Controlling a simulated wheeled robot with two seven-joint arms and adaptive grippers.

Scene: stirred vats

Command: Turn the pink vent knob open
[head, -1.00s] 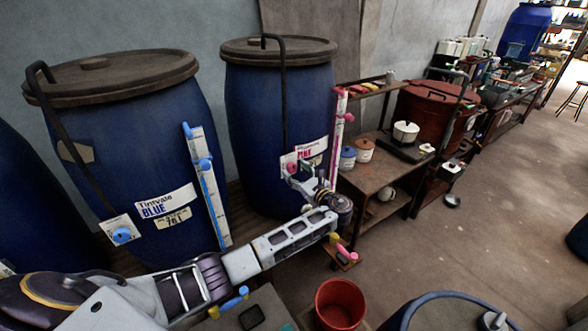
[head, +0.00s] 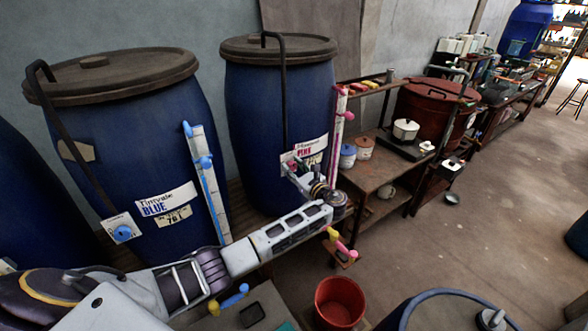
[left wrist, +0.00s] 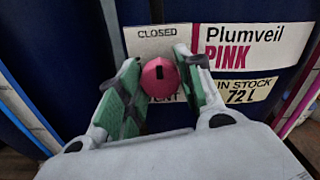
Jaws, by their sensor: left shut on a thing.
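The pink vent knob (left wrist: 159,78) is a round knob with a black slot, standing nearly upright, on the plate of the Plumveil PINK vat (head: 262,120). The word CLOSED shows on the plate above the knob, and the word below is partly hidden. In the left wrist view my left gripper (left wrist: 158,84) has one green-padded finger on each side of the knob and is shut on it. In the head view the gripper (head: 297,172) is at the vat's front, low beside its label. My right gripper is not in view.
The Tintvale BLUE vat (head: 95,120) stands to the left with its own blue knob (head: 122,233). A pink-marked gauge strip (head: 337,130) stands right of the pink vat. A wooden bench (head: 375,170) and a red bucket (head: 340,302) are nearby. Open floor lies to the right.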

